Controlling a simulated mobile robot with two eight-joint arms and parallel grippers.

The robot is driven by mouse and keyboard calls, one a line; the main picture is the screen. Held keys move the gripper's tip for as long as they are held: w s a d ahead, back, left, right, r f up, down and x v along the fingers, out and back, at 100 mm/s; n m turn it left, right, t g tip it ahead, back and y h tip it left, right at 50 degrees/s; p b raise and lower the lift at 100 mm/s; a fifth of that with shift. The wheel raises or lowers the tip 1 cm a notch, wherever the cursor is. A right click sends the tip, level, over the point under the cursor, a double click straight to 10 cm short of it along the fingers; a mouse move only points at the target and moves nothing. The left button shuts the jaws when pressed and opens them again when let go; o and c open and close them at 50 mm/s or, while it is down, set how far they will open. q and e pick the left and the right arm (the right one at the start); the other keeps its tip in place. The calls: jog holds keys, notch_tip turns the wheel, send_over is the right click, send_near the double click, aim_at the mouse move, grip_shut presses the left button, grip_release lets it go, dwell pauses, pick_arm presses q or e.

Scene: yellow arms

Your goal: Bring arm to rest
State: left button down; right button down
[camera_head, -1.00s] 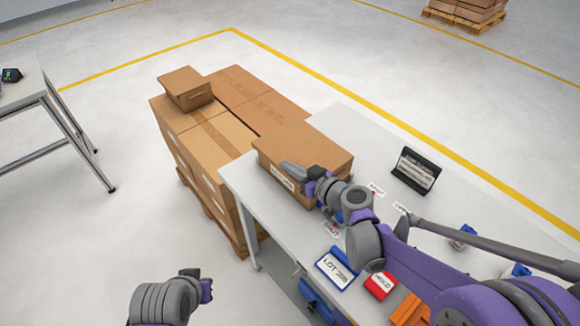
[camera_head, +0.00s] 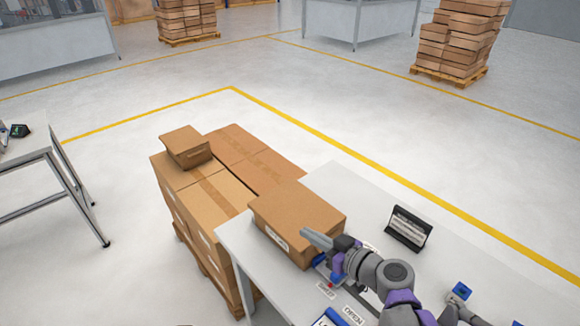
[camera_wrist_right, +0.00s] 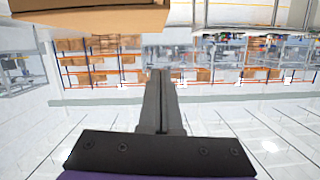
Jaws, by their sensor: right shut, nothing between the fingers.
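My right arm comes in from the lower right in the head view. Its gripper (camera_head: 318,239) is just in front of a closed cardboard box (camera_head: 299,213) on the table; I cannot tell whether it touches the box. In the right wrist view the two fingers (camera_wrist_right: 161,100) lie together with nothing between them. The edge of a cardboard box (camera_wrist_right: 90,18) shows at the top left of that view. My left gripper is out of the head view.
The grey table (camera_head: 345,185) holds a black sign stand (camera_head: 408,228), a blue item (camera_head: 459,292) and labels. Stacked cartons (camera_head: 205,195) on a pallet adjoin its left end. Another table (camera_head: 27,150) stands at the far left.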

jog(key=shift+s, duration=0.1)
jog(key=s+d+f+m+g+h, duration=0.3)
jog(key=s+d+f+h, duration=0.1)
jog(key=s, duration=0.5)
jog(key=s+d+f+m+g+h, duration=0.3)
jog(key=s+d+f+h, duration=0.2)
jog(key=s, duration=0.5)
jog(key=shift+s+d+m+h, duration=0.15)
jog(key=shift+d+m+h, duration=0.1)
jog(key=shift+m+h, duration=0.05)
jog(key=shift+f, duration=0.1)
